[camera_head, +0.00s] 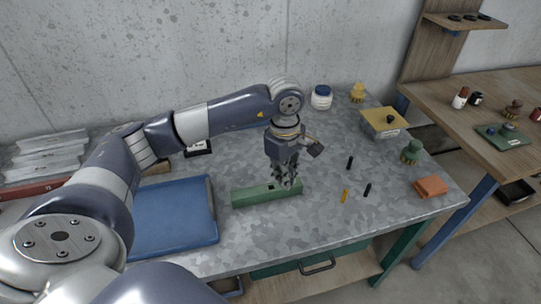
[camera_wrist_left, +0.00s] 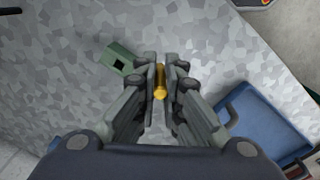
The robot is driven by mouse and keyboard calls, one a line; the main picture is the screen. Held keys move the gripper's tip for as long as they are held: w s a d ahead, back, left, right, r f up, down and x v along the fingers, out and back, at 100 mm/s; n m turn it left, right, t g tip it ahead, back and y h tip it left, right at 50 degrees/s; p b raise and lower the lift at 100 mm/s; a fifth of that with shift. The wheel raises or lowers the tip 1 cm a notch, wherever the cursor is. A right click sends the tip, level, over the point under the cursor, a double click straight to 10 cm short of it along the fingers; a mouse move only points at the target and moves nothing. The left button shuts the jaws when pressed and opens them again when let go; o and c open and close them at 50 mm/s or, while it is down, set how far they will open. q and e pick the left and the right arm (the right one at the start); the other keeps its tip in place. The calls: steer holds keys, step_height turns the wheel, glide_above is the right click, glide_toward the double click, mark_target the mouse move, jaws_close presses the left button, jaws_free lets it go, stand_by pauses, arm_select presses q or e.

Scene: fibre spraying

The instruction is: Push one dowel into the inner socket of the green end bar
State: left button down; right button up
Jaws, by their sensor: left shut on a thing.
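The green end bar (camera_head: 252,196) lies on the grey metal table, its right end just below my left gripper. In the left wrist view one end of the green bar (camera_wrist_left: 127,69) shows left of the fingers, with a dark square socket in it; the rest is hidden behind them. My left gripper (camera_head: 287,183) points down and is shut on a yellow dowel (camera_wrist_left: 160,83), which stays apart from the visible socket. Another yellow dowel (camera_head: 345,196) and two black dowels (camera_head: 367,189) (camera_head: 350,162) are on the table to the right. My right gripper is out of view.
A blue tray (camera_head: 212,212) lies left of the bar. A yellow-lidded box (camera_head: 384,135), a green knobbed piece (camera_head: 411,152) and an orange block (camera_head: 431,187) stand at the right. A white jar (camera_head: 321,97) stands at the back. The table around the loose dowels is clear.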

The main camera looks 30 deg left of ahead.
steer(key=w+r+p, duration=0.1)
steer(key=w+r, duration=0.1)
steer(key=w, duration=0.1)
arm_select(q)
steer(key=w+a+f+n+b, duration=0.1)
steer(key=a+f+n, duration=0.1)
steer(key=w+a+f+n+b, duration=0.1)
steer(key=a+f+n, duration=0.1)
steer(key=n, duration=0.1)
steer(key=w+a+f+n+b, duration=0.1)
steer(key=a+f+n+b, duration=0.1)
steer(key=n, duration=0.1)
steer(key=shift+w+a+f, duration=0.15)
steer(key=shift+w+f, duration=0.05)
steer(key=shift+f, duration=0.05)
steer(key=shift+f+b, duration=0.35)
steer(key=shift+f, duration=0.05)
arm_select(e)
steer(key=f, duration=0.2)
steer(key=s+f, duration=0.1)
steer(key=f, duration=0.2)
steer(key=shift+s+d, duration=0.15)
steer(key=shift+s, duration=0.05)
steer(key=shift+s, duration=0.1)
arm_select(q)
steer(key=shift+b, duration=0.5)
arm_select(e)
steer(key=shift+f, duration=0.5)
